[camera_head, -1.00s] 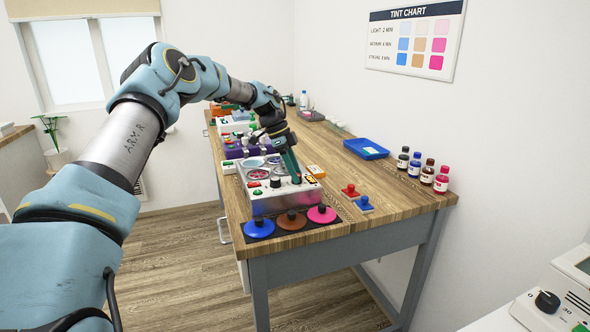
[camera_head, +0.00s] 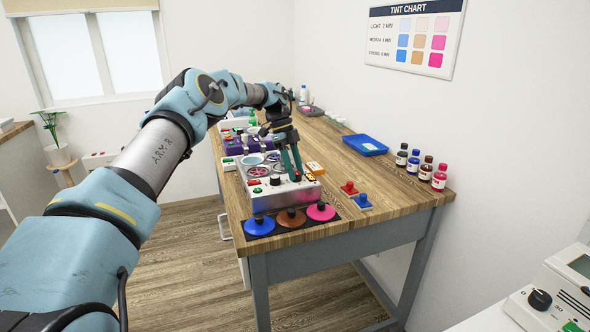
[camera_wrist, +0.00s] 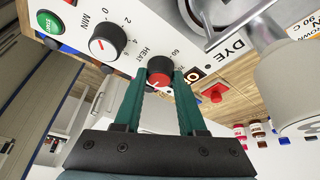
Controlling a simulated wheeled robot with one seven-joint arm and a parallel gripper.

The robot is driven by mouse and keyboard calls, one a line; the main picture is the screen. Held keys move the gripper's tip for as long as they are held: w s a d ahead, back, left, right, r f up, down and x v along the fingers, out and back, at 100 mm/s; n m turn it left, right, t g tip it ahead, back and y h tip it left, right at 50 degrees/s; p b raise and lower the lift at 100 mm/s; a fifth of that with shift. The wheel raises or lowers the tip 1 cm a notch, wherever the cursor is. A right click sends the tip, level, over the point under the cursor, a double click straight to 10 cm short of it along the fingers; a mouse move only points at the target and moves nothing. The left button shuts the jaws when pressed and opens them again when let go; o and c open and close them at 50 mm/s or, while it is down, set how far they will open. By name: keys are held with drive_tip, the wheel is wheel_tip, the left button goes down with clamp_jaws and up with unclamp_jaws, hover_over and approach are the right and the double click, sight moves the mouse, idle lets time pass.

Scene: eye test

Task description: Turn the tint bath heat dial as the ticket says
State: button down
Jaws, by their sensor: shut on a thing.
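The tint bath (camera_head: 265,201) is a pale metal box with a front control panel, near the bench's front end. In the wrist view, its panel (camera_wrist: 125,17) carries the heat dial (camera_wrist: 159,70), a dark knob with a red face. My gripper (camera_wrist: 161,82) has its two green fingers shut on this dial, one on each side. In the head view, my gripper (camera_head: 295,178) reaches down to the panel's right part. A 60 shows beside the dial; the fingers hide part of its scale. The ticket (camera_wrist: 302,24) is cut off; only part of "BROWN" and a temperature show.
A MIN dial (camera_wrist: 104,41) and green START button (camera_wrist: 48,22) sit left of the heat dial. Blue (camera_head: 259,226), brown (camera_head: 291,218) and pink (camera_head: 321,212) knobbed discs lie before the bath.

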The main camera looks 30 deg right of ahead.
drive_tip(key=shift+c, duration=2.4)
unclamp_jaws()
drive_tip(key=shift+r, duration=0.1)
drive_tip(key=p+v, duration=0.6)
drive_tip(key=v, duration=0.4)
drive_tip(key=shift+r, duration=0.3)
drive_tip(key=shift+w, duration=0.1)
